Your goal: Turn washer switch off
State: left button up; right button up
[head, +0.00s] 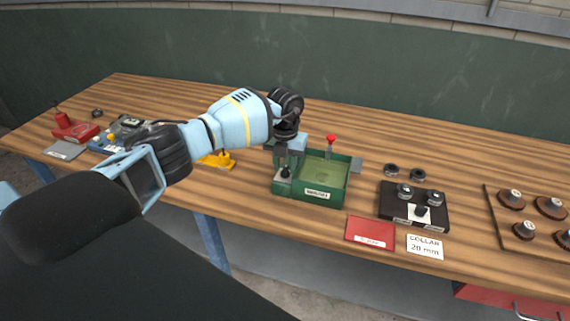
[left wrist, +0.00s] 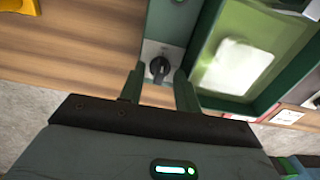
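The washer (head: 338,193) is a green box with an open basin and a white label on its front. Its switch is a black knob (left wrist: 160,68) on a grey plate at the box's left end; it also shows small in the head view (head: 285,174). My left gripper (head: 287,160) is over this end, pointing down. In the left wrist view its two fingers (left wrist: 159,88) are apart, with the knob showing in the gap between them. I cannot tell whether either finger touches it.
A red-topped lever (head: 331,142) stands behind the washer. A yellow item (head: 217,160) lies to its left. A red tray (head: 370,232), a collar card (head: 425,247) and a black fixture (head: 413,207) are to its right. The back of the wooden bench (head: 440,150) is clear.

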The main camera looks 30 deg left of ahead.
aim_at(285, 168)
pick_arm(q)
jog(key=shift+r, duration=3.9)
